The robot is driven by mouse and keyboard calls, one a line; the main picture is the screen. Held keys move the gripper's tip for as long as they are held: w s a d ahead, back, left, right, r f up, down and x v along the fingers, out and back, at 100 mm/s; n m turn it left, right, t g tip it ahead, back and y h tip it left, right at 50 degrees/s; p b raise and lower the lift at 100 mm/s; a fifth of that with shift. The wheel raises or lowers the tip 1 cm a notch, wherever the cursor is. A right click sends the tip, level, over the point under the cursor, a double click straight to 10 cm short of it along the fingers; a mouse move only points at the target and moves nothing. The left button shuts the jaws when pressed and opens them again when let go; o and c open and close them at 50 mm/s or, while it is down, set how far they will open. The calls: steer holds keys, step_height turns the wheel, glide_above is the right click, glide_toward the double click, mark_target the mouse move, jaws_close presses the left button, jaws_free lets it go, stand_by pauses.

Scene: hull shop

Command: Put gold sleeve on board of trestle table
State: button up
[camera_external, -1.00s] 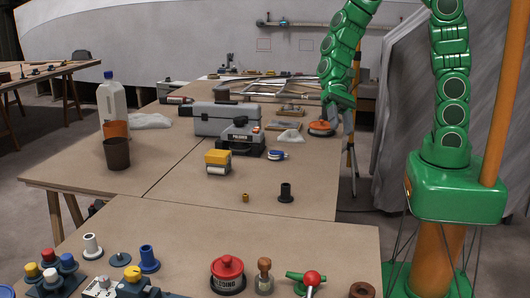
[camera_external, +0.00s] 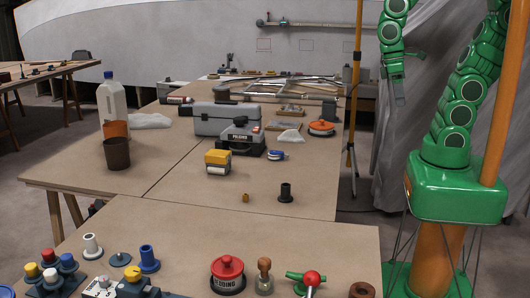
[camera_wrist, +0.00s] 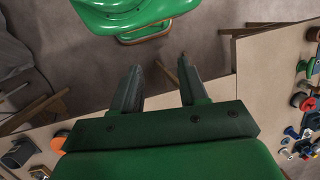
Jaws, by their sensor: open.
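The gold sleeve (camera_external: 245,197) is a small gold-coloured piece standing on the bare board of the middle table (camera_external: 215,225), left of a black flanged sleeve (camera_external: 285,193). This table has wooden trestle legs. Another wooden-legged table (camera_external: 35,77) stands at the far left; I cannot tell which one the task names. My gripper (camera_external: 399,95) hangs high at the right, beyond the table's right edge and far from the gold sleeve. In the wrist view my gripper (camera_wrist: 158,78) has its fingers apart with nothing between them. I cannot make out the gold sleeve there.
A yellow-topped block (camera_external: 217,162), grey toolbox (camera_external: 212,118), orange disc (camera_external: 321,128) and brown cup (camera_external: 117,153) stand on the middle table. A front bench (camera_external: 190,222) carries several knobs and fittings. An orange pole (camera_external: 354,95) rises right of the table.

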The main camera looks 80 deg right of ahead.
steer(key=shift+o, duration=0.6)
steer(key=shift+n+t+h, duration=0.4)
steer(key=shift+h, duration=0.3)
steer(key=d, duration=0.1)
steer(key=s+d+r, duration=0.1)
steer(key=d, duration=0.1)
steer(key=shift+s+d+r, duration=0.2)
steer(key=shift+d+r, duration=0.1)
steer(key=m+t+y, duration=0.2)
steer(key=m+y, duration=0.2)
steer(key=m, duration=1.4)
glide_above(246, 194)
steer(key=d, duration=0.3)
step_height(246, 194, down, 21)
steer(key=shift+x, duration=3.9)
steer(key=shift+y, duration=0.3)
jaws_close()
